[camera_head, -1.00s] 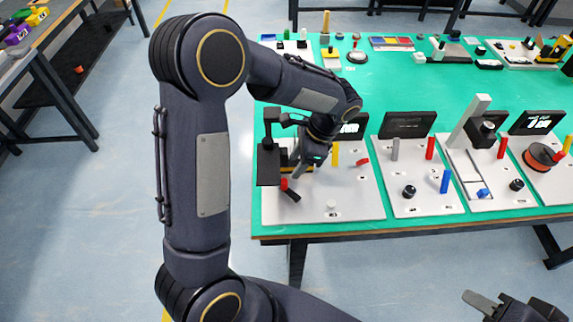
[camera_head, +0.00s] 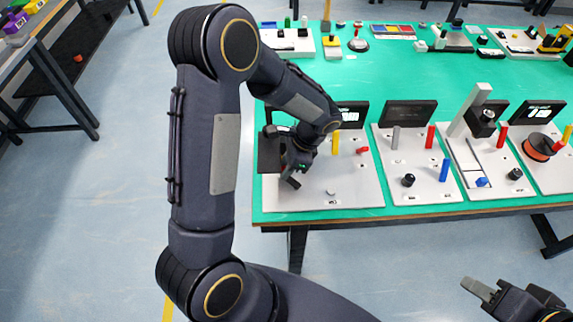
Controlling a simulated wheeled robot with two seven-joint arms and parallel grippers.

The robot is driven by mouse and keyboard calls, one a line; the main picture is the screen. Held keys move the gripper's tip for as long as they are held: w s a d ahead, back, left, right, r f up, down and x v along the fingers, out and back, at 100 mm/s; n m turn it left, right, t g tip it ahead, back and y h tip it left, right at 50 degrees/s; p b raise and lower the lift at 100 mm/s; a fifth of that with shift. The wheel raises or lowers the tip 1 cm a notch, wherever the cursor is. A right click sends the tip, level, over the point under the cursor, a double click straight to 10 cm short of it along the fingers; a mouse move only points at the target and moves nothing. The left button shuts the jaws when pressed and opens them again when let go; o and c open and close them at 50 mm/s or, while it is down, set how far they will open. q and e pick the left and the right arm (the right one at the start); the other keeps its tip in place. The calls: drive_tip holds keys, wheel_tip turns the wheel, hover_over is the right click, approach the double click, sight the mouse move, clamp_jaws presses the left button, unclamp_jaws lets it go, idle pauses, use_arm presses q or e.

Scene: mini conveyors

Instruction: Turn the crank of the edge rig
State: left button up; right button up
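My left gripper (camera_head: 289,168) is over the left part of the leftmost white rig board (camera_head: 310,196) on the green table. Its fingers are mostly hidden by its own body, so I cannot tell if they are open. A dark crank-like arm (camera_head: 292,183) shows just below it. The red knob seen there earlier is hidden, and I cannot tell if the gripper touches it. This board also carries a yellow post (camera_head: 335,143), a small red piece (camera_head: 362,150) and a black screen (camera_head: 352,114). My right gripper (camera_head: 480,289) is at the lower right, away from the table.
More rig boards stand to the right, one with grey, red and blue posts (camera_head: 444,170), another with a tall grey column (camera_head: 464,112). Several small devices line the far table edge. The green middle (camera_head: 420,82) is clear. A dark shelf table (camera_head: 50,75) stands at far left.

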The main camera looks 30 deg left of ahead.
use_arm(q)
clamp_jaws()
drive_tip(key=m, duration=0.2)
drive_tip(key=w+m+t, duration=0.1)
drive_tip(key=shift+d+y+b, duration=0.25)
drive_tip(key=shift+y+b, duration=0.05)
drive_tip(key=shift+b, duration=0.05)
drive_tip(key=shift+o, duration=2.1)
unclamp_jaws()
drive_tip(key=s+v, duration=0.1)
drive_tip(key=v, duration=0.6)
drive_tip(key=shift+w+r, duration=0.4)
drive_tip(key=shift+w, duration=0.15)
